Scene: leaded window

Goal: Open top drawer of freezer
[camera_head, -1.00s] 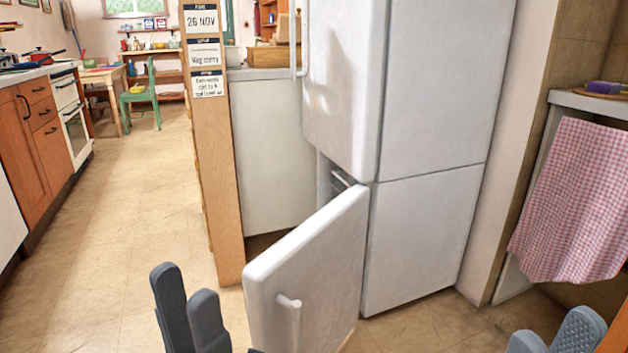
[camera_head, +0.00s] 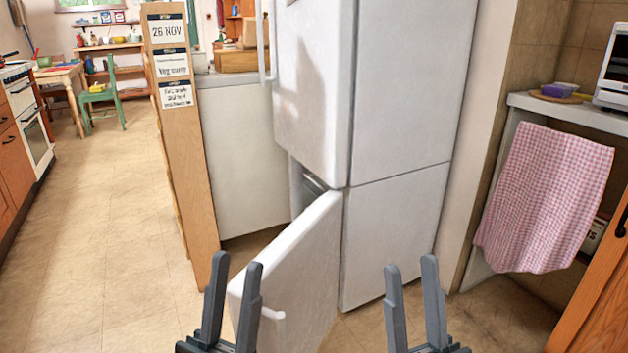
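The white fridge-freezer (camera_head: 400,110) stands in the middle, seen from its side. Its lower freezer door (camera_head: 308,262) is swung open toward me, with a small handle (camera_head: 271,313) on its face. A sliver of the freezer interior, with a grey drawer edge (camera_head: 314,184), shows in the gap above the door; the rest of the drawers is hidden behind the door and body. My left gripper (camera_head: 236,268) is open and empty, in front of the door's near edge in the picture. My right gripper (camera_head: 411,272) is open and empty, over the floor in front of the fridge side.
A wooden panel with labels (camera_head: 180,140) and a white cabinet side (camera_head: 243,155) stand left of the freezer. A counter with a checked cloth (camera_head: 545,200) and an orange cabinet door (camera_head: 597,300) are at right. Open floor (camera_head: 100,260) lies to the left.

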